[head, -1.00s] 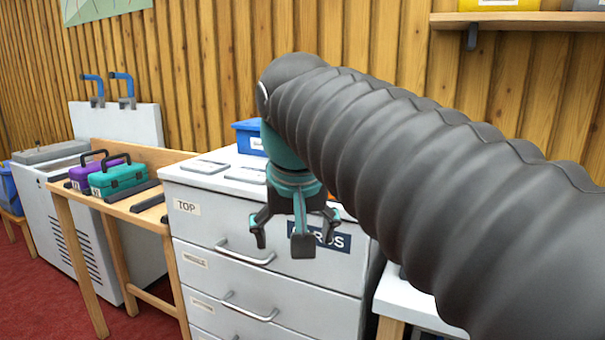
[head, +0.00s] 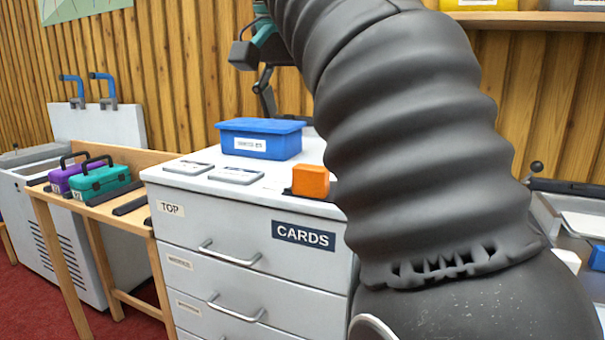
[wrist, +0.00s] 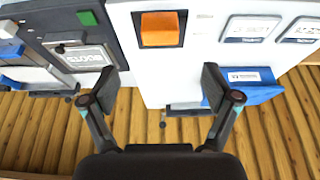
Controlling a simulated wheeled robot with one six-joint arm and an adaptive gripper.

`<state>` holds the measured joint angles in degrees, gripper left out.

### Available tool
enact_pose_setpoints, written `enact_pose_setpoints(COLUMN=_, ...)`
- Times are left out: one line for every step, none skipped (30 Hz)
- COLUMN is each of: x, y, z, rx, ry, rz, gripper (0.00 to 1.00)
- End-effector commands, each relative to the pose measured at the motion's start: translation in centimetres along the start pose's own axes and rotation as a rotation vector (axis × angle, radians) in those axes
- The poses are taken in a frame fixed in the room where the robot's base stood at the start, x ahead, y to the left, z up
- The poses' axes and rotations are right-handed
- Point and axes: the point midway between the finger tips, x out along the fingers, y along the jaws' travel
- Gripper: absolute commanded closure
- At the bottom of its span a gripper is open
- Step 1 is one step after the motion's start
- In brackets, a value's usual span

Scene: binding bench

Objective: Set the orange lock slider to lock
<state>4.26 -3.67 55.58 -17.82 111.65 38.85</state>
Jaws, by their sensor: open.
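The orange lock slider (head: 311,181) is a block on the right front of the white drawer cabinet's top (head: 200,182), above the CARDS label. In the wrist view the orange slider (wrist: 159,28) sits in a dark recessed frame, beyond my fingertips. Any lock or unlock marking is not readable. My gripper (wrist: 161,85) is open and empty, its two fingers apart, not touching the slider. In the head view my gripper (head: 255,72) is partly cut off at the top, raised above and behind the cabinet top.
Teal (head: 103,181) and purple (head: 64,178) cases sit on a wooden bench at left. Another work surface (head: 572,212) lies right of my arm.

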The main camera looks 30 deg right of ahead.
Motion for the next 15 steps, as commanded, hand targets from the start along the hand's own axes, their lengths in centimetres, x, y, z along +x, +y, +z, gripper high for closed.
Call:
enact_pose_setpoints(x=0.6, y=0.1, z=0.1, rx=0.000, ry=-0.001, rz=0.001, gripper=0.12)
enact_pose_setpoints(x=0.9, y=0.1, z=0.1, rx=0.000, ry=-0.002, rz=0.001, gripper=0.12)
enact_pose_setpoints(x=1.5, y=0.1, z=0.1, rx=0.000, ry=-0.002, rz=0.000, gripper=0.12)
enact_pose_setpoints(x=1.9, y=0.1, z=0.1, rx=0.000, ry=-0.002, rz=0.001, gripper=0.12)
enact_pose_setpoints(x=2.4, y=0.1, z=0.1, rx=0.000, ry=-0.002, rz=0.001, gripper=0.12)
enact_pose_setpoints(x=3.0, y=0.1, z=0.1, rx=0.000, ry=-0.002, rz=0.002, gripper=0.12)
enact_pose_setpoints(x=3.4, y=0.1, z=0.1, rx=0.000, ry=-0.001, rz=0.000, gripper=0.12)
enact_pose_setpoints(x=3.8, y=0.1, z=0.1, rx=0.000, ry=-0.002, rz=0.001, gripper=0.12)
enact_pose_setpoints(x=4.5, y=0.1, z=0.1, rx=0.000, ry=-0.001, rz=0.001, gripper=0.12)
enact_pose_setpoints(x=5.1, y=0.1, z=0.1, rx=0.000, ry=-0.002, rz=0.002, gripper=0.12)
enact_pose_setpoints(x=5.7, y=0.1, z=0.1, rx=0.000, ry=-0.002, rz=0.001, gripper=0.12)
enact_pose_setpoints(x=6.4, y=0.1, z=0.1, rx=0.000, ry=-0.002, rz=0.002, gripper=0.12)
enact_pose_setpoints(x=6.9, y=0.1, z=0.1, rx=0.000, ry=-0.002, rz=0.001, gripper=0.12)
enact_pose_setpoints(x=7.5, y=0.1, z=0.2, rx=0.000, ry=-0.002, rz=0.000, gripper=0.12)
enact_pose_setpoints(x=8.3, y=0.1, z=0.2, rx=0.000, ry=-0.002, rz=0.000, gripper=0.12)
